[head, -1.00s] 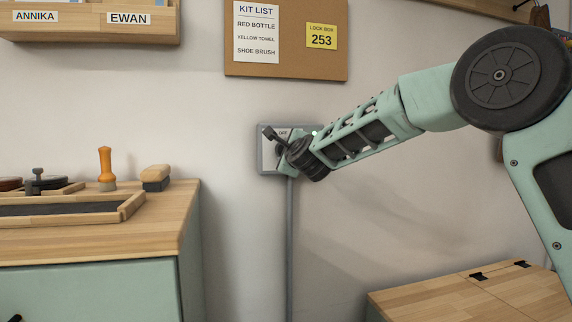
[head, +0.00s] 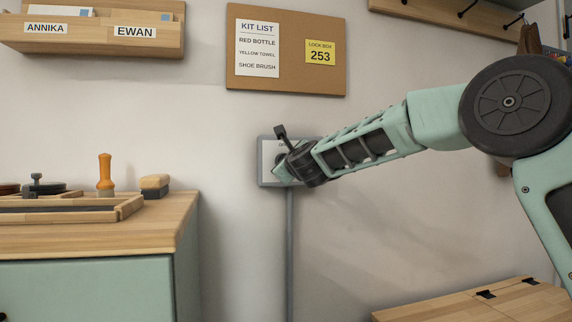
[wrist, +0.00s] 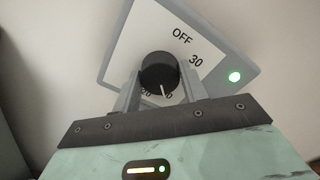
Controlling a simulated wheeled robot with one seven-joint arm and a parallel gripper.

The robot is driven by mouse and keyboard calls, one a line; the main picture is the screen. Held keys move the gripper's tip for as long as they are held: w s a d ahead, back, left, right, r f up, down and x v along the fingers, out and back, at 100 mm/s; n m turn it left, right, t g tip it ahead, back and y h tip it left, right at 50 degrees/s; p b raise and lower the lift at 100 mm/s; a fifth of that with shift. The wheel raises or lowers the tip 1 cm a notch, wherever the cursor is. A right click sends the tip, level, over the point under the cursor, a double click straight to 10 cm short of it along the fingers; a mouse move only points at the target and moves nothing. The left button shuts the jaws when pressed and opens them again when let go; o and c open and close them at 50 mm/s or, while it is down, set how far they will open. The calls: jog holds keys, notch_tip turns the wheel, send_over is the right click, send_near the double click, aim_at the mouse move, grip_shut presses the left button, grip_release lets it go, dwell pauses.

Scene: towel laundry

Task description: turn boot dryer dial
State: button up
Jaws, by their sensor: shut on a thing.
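The boot dryer's control panel (head: 266,176) is a white plate with a grey frame on the wall. My gripper (head: 284,168) is at the panel and hides most of its face in the head view. In the wrist view the round black dial (wrist: 159,68) sits between the two grey fingers of my gripper (wrist: 160,84), which is shut on it. The dial's white pointer line points toward the bottom of the picture, between partly hidden numbers. "OFF" and "30" show on the panel (wrist: 150,28) above and right of the dial.
A grey conduit (head: 289,250) runs down from the panel. A wooden-topped cabinet (head: 188,215) with a brush (head: 155,186) and an orange-handled tool (head: 105,175) stands left. A wooden lid (head: 450,305) is low right. A corkboard (head: 310,80) hangs above.

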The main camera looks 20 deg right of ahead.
jog(key=shift+f, duration=0.1)
jog(key=o, duration=1)
jog(key=shift+c, duration=0.2)
jog(key=s, duration=1.7)
jog(key=shift+s, duration=0.2)
